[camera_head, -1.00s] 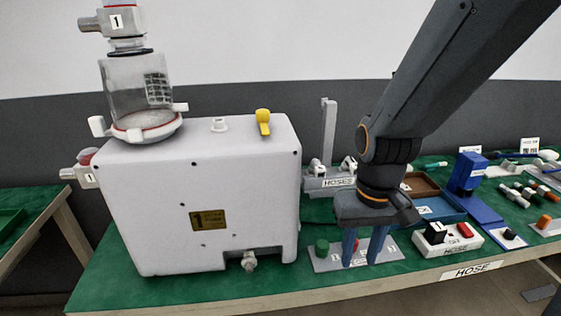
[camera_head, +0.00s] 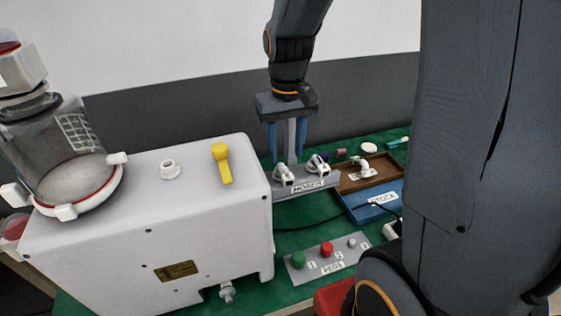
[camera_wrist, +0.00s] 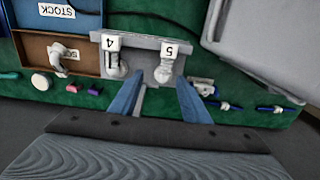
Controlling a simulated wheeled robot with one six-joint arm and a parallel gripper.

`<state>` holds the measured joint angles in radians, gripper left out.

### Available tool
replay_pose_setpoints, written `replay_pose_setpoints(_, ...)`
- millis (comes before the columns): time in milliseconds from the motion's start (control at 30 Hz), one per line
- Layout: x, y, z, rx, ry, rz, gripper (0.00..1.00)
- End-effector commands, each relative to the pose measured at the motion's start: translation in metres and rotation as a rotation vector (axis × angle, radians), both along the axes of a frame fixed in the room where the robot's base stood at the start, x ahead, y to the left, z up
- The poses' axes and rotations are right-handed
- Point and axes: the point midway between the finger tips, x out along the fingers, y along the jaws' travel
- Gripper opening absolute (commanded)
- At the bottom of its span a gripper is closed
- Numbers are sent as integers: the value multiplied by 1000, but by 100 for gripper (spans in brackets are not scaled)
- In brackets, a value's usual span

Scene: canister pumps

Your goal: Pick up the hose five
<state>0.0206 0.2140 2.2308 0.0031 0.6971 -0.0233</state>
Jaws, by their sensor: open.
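Hose five is a white hose end (camera_wrist: 164,71) under the tag "5" on the grey hose rack (camera_wrist: 146,42) in the wrist view. In the head view it is the left white end (camera_head: 283,175) on the rack. My gripper (camera_head: 287,157) points down, open and empty, above and behind the rack, its blue fingers to either side of the grey post. In the wrist view its fingertips (camera_wrist: 159,78) lie to either side of hose five in the picture. No contact is visible. A second white hose end (camera_wrist: 115,66), tagged "4", sits beside it.
A white pump box (camera_head: 150,220) with a yellow lever (camera_head: 221,160) stands close left of the rack. A brown tray (camera_head: 378,170) and a blue stock tray (camera_head: 359,208) lie to the right. A PEGS plate (camera_head: 327,259) is in front. My arm hides the far right.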

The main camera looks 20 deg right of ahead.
Motion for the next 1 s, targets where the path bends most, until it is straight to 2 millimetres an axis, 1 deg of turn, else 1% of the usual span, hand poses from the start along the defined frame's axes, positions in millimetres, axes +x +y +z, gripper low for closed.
replay_pose_setpoints(33, -1, 1, -7, 0, 3, 1, 43)
replay_pose_setpoints(233, -2, 5, -23, 0, 4, 4, 43)
replay_pose_setpoints(400, -2, 10, -44, 0, 4, 3, 43)
replay_pose_setpoints(533, -2, 9, -59, 0, 3, 1, 43)
replay_pose_setpoints(667, -1, 8, -66, 0, 0, -1, 43)
replay_pose_setpoints(867, -1, 8, -66, 0, -1, 0, 43)
replay_pose_setpoints(900, -1, 8, -66, 0, -1, 0, 41)
replay_pose_setpoints(967, -1, 8, -66, 0, -1, 0, 31)
replay_pose_setpoints(1000, -1, 8, -66, 0, -1, 0, 24)
